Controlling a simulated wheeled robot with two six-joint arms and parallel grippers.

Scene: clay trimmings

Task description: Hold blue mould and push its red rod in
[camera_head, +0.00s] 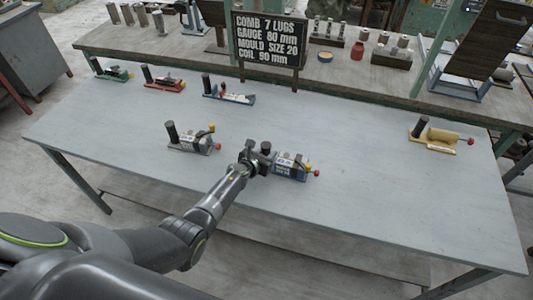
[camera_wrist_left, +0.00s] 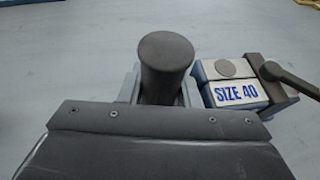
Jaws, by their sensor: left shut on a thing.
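The blue mould (camera_head: 290,169) lies on the grey table just right of centre. A red knob (camera_head: 317,173), the end of its rod, sticks out at its right end, with a yellow knob (camera_head: 308,166) beside it. My left gripper (camera_head: 264,153) is shut on the mould's upright dark handle at its left end. In the left wrist view the dark round handle (camera_wrist_left: 165,62) stands in front of my gripper, and the block beside it reads SIZE 40 (camera_wrist_left: 236,92). My right gripper is out of view.
A similar mould (camera_head: 195,140) with a dark handle stands to the left. A yellow mould (camera_head: 437,139) is at the right. A sign (camera_head: 270,39) reads mould size 20. The front right tabletop (camera_head: 400,210) is clear.

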